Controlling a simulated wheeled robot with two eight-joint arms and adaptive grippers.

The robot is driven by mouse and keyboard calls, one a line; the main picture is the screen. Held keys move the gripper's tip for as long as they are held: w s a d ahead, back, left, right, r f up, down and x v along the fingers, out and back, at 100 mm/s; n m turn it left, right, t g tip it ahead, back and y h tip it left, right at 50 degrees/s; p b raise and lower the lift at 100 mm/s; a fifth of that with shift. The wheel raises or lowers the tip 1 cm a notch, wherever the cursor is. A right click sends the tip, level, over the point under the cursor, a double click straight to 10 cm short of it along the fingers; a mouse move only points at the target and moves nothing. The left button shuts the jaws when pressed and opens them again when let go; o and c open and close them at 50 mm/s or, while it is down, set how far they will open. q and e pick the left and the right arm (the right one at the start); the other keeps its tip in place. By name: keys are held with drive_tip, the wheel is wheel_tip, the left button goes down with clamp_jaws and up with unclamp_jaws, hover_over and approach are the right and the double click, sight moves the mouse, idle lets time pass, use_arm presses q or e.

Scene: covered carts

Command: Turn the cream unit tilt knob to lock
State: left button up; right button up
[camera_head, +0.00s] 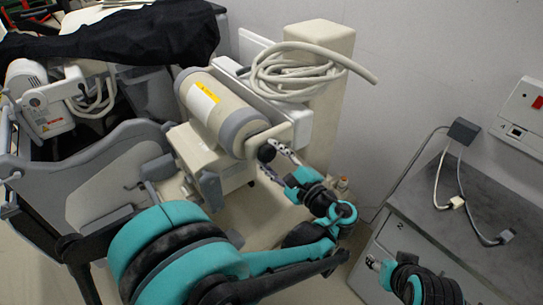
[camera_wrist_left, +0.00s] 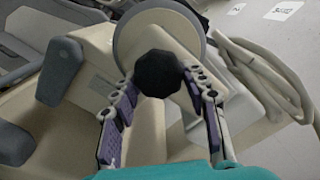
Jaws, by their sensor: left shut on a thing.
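The cream unit (camera_head: 203,105) has a cylindrical head with grey end bands and a yellow label, on a cream body. Its tilt knob (camera_head: 266,153) is a small black knob near the cylinder's right end. In the left wrist view the black faceted knob (camera_wrist_left: 158,73) sits in front of the round grey-rimmed end. My left gripper (camera_head: 272,161) is at the knob, its two fingers on either side of it and shut on it. My right gripper (camera_head: 374,263) is at the lower right, away from the unit; its fingers are too small to judge.
A coiled cream hose (camera_head: 290,72) lies on the cream column behind the unit. A grey cabinet (camera_head: 450,235) with cables stands at the right, below a white wall panel (camera_head: 525,112). A grey-sided cart (camera_head: 110,175) with a black cover (camera_head: 130,35) stands at the left.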

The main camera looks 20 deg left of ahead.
use_arm(q)
drive_tip(key=shift+m, duration=0.6)
drive_tip(key=o, duration=1.2)
drive_tip(key=shift+a, duration=0.1)
drive_tip(key=v, duration=0.7)
drive_tip(key=shift+s+d, duration=0.15)
drive_tip(key=shift+d, duration=0.1)
drive_tip(key=shift+f, duration=0.1)
